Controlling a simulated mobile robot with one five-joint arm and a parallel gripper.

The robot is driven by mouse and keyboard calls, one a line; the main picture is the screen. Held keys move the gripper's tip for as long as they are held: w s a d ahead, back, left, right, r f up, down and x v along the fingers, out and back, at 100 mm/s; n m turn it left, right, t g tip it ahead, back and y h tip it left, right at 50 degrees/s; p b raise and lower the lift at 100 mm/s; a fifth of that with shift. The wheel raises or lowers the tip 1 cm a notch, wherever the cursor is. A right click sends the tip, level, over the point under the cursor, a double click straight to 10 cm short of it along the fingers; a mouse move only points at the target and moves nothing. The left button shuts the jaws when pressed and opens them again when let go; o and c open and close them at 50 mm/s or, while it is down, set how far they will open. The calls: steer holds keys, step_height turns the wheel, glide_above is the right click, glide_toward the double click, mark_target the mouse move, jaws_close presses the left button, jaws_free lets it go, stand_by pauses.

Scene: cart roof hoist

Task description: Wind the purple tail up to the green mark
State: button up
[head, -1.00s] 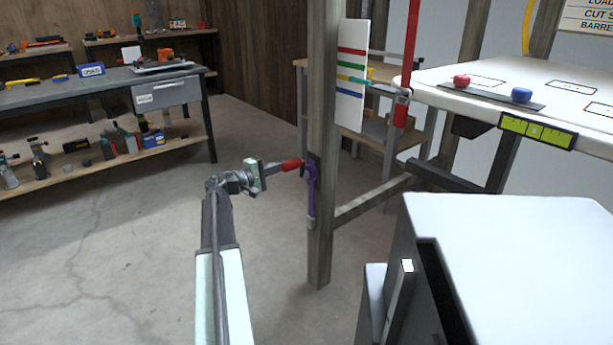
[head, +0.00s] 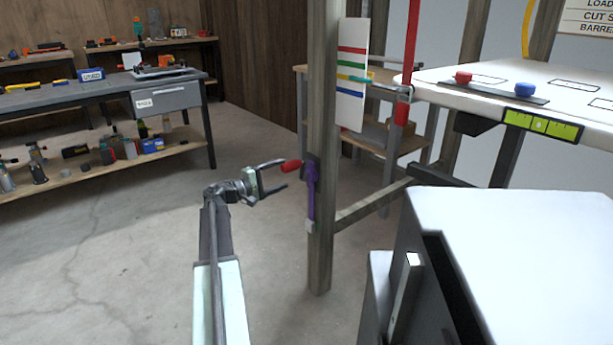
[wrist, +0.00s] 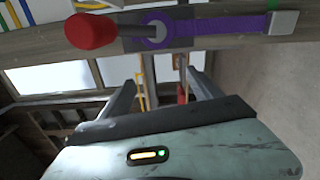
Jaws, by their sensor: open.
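The purple tail (head: 311,203) hangs down the wooden post from a winder with a red handle (head: 291,166); a pale clip ends it. In the wrist view the tail (wrist: 230,27) runs right from the winder's purple ring, and the red handle (wrist: 92,31) is at left. My gripper (head: 284,175) is open and empty, left of the winder. Its upper finger meets the handle's end in the head view; in the wrist view the handle lies beyond the jaws (wrist: 160,90). The striped board (head: 352,75) on the post bears a green mark (head: 351,65).
A white roof panel (head: 560,85) at right carries a red knob, a blue knob and a yellow-green level (head: 541,125). A red strap (head: 411,45) hangs at its left corner. A white-topped cabinet (head: 520,240) fills the lower right. The floor left of the post is open.

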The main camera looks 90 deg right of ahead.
steer(key=v, duration=0.9)
stand_by(0.4)
stand_by(0.4)
